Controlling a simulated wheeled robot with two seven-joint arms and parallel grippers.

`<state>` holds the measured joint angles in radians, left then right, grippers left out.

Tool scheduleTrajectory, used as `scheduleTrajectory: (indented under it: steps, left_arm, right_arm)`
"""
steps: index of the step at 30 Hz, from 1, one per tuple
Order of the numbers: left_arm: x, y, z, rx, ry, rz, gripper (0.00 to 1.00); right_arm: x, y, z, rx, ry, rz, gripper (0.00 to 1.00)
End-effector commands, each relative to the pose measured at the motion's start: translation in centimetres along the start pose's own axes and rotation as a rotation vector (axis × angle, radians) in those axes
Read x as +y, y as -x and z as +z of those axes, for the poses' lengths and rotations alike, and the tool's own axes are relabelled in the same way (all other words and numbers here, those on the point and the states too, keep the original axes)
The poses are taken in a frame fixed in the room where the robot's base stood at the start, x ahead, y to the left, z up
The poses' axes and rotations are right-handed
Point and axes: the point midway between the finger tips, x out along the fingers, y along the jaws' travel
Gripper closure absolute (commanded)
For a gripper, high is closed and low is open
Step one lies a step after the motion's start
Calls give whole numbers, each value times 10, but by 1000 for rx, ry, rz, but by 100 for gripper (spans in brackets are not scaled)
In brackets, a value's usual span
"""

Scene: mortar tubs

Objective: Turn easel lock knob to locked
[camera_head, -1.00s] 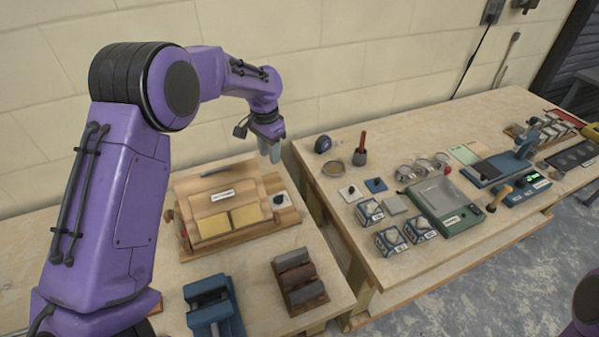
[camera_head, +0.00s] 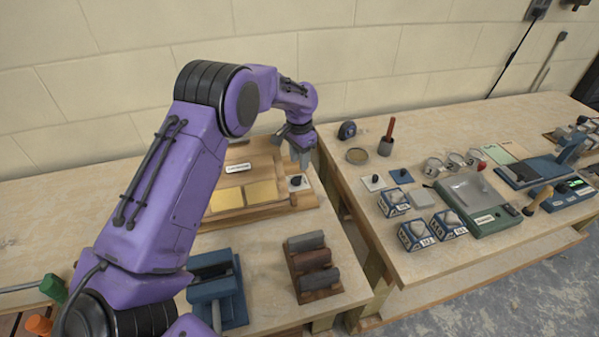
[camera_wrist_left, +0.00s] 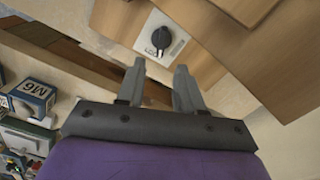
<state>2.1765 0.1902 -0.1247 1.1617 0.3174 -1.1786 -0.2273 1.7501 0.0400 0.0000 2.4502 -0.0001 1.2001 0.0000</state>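The easel lock knob (camera_wrist_left: 161,38) is a round black knob with a pointer, on a pale square plate (camera_wrist_left: 176,48) fixed to the wooden easel (camera_head: 232,217). In the head view the knob (camera_head: 296,181) sits at the easel's right side. My left gripper (camera_wrist_left: 160,68) is open and empty. Its two grey fingers point toward the knob, with the knob just beyond the gap between the tips and apart from them. In the head view the left gripper (camera_head: 300,160) hangs just above and behind the knob. My right gripper is not in view.
A blue vise (camera_head: 217,290) and a rack of dark blocks (camera_head: 312,265) stand in front of the easel. A gap separates this table from the right one, which holds a tape measure (camera_head: 347,130), labelled boxes (camera_head: 416,234) and a scale (camera_head: 475,200).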

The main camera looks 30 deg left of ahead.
Motion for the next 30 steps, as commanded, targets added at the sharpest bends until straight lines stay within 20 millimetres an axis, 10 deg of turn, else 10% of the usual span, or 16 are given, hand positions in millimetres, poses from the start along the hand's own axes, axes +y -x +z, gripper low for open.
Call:
scheduleTrajectory:
  steps: [9,18,22,30]
  left_arm:
    - [0,-53,0,0,0,-1,64]
    - [0,-59,0,2,0,-1,64]
    - [0,-58,0,2,0,-1,100]
    - [2,-59,0,3,-104,1,100]
  right_arm:
    - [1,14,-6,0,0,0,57]
    - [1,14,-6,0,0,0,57]
    - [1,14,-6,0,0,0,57]
    - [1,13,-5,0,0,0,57]
